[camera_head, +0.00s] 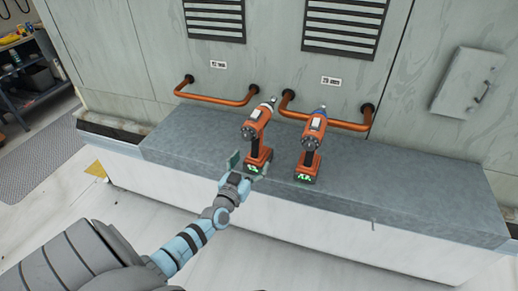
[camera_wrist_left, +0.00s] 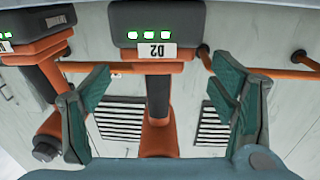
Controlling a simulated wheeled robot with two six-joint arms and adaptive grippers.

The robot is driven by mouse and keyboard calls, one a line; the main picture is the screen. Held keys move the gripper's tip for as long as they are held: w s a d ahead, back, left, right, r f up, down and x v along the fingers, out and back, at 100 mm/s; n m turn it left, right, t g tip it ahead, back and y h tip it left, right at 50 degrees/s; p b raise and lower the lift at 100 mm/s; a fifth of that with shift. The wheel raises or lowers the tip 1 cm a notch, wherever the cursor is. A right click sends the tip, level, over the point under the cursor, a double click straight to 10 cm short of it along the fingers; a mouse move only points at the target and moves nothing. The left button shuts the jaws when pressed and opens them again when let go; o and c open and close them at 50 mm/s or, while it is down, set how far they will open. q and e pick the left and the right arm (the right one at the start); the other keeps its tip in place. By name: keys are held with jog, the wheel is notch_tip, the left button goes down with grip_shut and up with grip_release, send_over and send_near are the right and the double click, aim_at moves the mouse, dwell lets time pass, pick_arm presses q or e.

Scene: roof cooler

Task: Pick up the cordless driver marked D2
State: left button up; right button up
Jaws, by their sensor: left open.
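The cordless driver marked D2 (camera_head: 257,130) is the left of two orange and black drivers on the grey ledge. It stands upright on its battery base. In the left wrist view, which is upside down, its label reads D2 and its black handle (camera_wrist_left: 158,96) shows between my fingers. My left gripper (camera_head: 248,168) is open, just in front of the D2 driver's base, with one finger to each side. I cannot tell whether it touches. The second driver (camera_head: 314,140) stands to the right; part of it shows in the left wrist view (camera_wrist_left: 35,50). My right gripper is not in view.
The grey ledge (camera_head: 410,195) is bare to the right of the drivers. Copper rails (camera_head: 215,98) run along the wall behind, below dark vents (camera_head: 343,25). A shelf unit (camera_head: 30,80) stands at the far left. A small wall panel (camera_head: 468,82) is at right.

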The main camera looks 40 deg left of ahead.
aim_at(259, 150)
pick_arm(q)
jog(key=b+x, duration=0.1)
jog(key=x, duration=0.1)
jog(key=b+x, duration=0.1)
jog(key=x, duration=0.1)
jog(key=b+x, duration=0.1)
jog(key=x, duration=0.1)
jog(key=shift+w+f, duration=0.1)
jog(key=shift+f, duration=0.25)
jog(key=shift+w, duration=0.15)
jog(key=shift+r, duration=0.15)
jog(key=c, duration=1.8)
jog(key=shift+r, duration=0.1)
grip_shut()
jog(key=shift+r, duration=0.1)
